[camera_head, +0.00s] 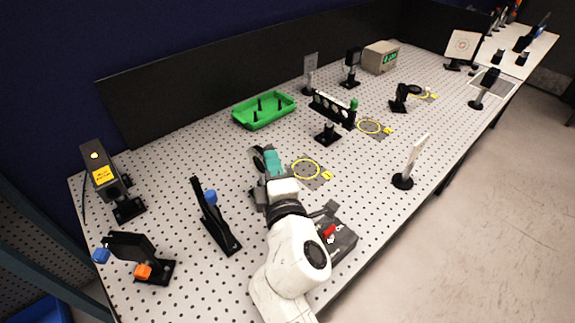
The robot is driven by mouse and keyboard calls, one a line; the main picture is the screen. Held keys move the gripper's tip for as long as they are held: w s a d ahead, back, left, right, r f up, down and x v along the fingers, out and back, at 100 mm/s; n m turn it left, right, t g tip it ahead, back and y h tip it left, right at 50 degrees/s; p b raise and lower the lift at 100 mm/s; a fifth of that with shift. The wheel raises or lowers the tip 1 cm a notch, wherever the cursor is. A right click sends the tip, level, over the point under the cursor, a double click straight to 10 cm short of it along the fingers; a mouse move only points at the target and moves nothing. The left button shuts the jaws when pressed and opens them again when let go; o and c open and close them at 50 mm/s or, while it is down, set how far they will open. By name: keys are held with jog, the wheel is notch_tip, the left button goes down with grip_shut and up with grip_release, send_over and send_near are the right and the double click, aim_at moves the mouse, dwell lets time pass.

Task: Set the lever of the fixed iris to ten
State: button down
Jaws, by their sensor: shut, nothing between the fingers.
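My gripper (272,161), with teal fingers, is shut and empty above the left-middle of the perforated table. A dark rounded part (257,157) shows just left of the fingertips. It may be the fixed iris, but my gripper and arm hide much of it. I cannot make out its lever or any scale marks, nor whether the fingers touch it.
A yellow-ringed grey patch (306,170) lies right of my gripper. A black bracket with a blue knob (210,197) stands left, a switch box (340,240) right of my arm. Behind are a green tray (263,124) and a slotted black bar (332,108).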

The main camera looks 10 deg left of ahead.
jog(key=w+a+r+b, duration=0.2)
jog(key=w+a+r, duration=0.1)
jog(key=w+a, duration=0.1)
jog(key=shift+a+b, duration=0.35)
jog(key=shift+a, duration=0.35)
jog(key=shift+r, duration=0.1)
dwell(1.2)
